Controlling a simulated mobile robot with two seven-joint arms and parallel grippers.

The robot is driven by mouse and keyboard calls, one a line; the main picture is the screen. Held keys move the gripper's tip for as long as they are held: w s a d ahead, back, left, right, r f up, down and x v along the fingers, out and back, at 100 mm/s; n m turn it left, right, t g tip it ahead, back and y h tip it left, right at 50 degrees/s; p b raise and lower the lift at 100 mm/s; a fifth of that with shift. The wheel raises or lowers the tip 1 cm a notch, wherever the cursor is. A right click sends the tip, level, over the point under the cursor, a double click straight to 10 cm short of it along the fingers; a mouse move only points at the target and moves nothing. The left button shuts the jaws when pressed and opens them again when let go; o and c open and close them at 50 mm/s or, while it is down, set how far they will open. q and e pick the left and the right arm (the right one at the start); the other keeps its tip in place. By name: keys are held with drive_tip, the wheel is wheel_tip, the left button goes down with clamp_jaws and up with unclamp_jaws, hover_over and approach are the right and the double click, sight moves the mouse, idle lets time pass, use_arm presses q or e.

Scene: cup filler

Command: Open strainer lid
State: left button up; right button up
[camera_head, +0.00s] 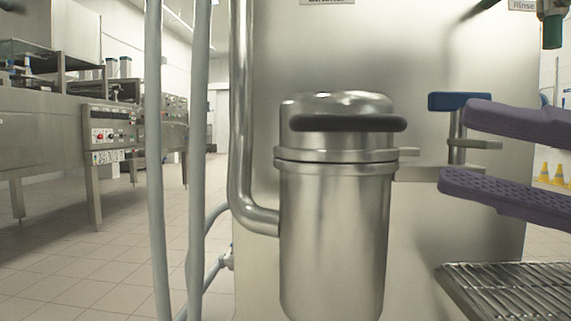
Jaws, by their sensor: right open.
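The strainer (333,235) is a steel cylinder at the middle of the head view. Its domed steel lid (337,104) sits level on top, with a seam and flange visible below it. A dark bar handle (348,123) runs across the front of the lid. My right gripper (455,150) comes in from the right with its two purple fingers spread apart and nothing held between them. Its fingertips are to the right of the strainer, apart from the handle. My left gripper is not in view.
A blue-handled valve (459,101) stands right of the strainer, close to my right fingers. A wire rack (510,290) is at the lower right. A steel pipe (240,120) and grey hoses (200,130) run left of the strainer. A control panel (110,135) is farther left.

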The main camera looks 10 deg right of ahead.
sight(377, 126)
drive_tip(key=x, duration=0.8)
drive_tip(key=shift+r, duration=0.15)
drive_tip(key=shift+w+a, duration=0.35)
drive_tip(key=shift+a, duration=0.05)
clamp_jaws()
drive_tip(key=shift+r, duration=0.1)
idle(0.7)
